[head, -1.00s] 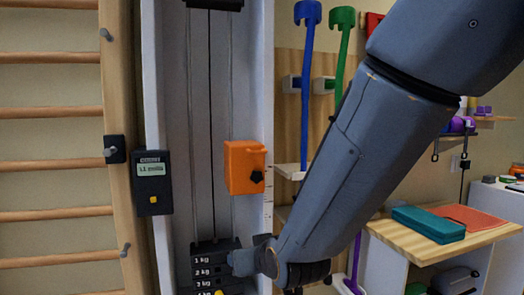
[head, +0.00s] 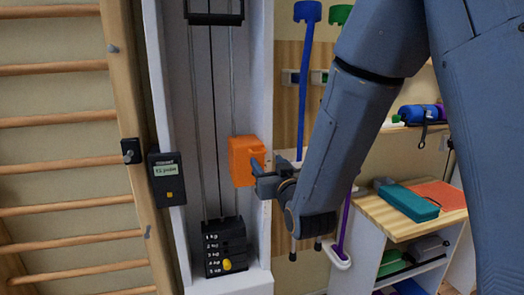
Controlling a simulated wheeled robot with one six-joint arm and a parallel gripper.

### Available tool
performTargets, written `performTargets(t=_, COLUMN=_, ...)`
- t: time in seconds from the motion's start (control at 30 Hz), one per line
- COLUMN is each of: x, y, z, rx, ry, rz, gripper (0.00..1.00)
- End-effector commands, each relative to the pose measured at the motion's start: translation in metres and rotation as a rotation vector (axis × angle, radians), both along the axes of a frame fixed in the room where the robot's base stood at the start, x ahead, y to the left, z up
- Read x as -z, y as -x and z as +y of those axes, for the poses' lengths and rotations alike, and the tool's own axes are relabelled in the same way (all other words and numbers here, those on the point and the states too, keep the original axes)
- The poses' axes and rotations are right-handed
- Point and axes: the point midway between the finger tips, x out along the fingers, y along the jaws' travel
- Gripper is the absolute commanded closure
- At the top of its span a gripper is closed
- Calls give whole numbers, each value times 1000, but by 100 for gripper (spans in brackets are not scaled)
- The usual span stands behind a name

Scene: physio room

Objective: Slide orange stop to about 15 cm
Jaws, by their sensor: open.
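The orange stop (head: 243,158) is a block on the right side of the white upright frame (head: 262,95). My gripper (head: 261,170) is at the stop's right front side, jaws open, with the fingers by the place of its dark knob. The knob is hidden behind the gripper. I cannot tell whether the fingers touch the stop. The scale marks on the frame's edge are mostly covered by my gripper and arm.
A black display box (head: 167,179) with a yellow button hangs left of the frame; its text is too small to read surely. The weight stack (head: 225,250) stands below the stop. Wooden wall bars (head: 60,121) are at left, a wooden table (head: 395,225) at right.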

Motion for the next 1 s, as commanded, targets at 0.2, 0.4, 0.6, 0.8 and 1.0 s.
performTargets(t=0.2, x=-1, y=-33, z=9, rx=0, ry=1, rz=2, gripper=50)
performTargets(t=0.4, x=0, y=-55, z=16, rx=0, ry=1, rz=2, gripper=50)
performTargets(t=0.6, x=1, y=-63, z=18, rx=-1, ry=1, rz=3, gripper=50)
performTargets(t=0.8, x=1, y=-63, z=18, rx=0, ry=1, rz=2, gripper=50)
performTargets(t=1.0, x=1, y=-63, z=17, rx=1, ry=1, rz=2, gripper=84)
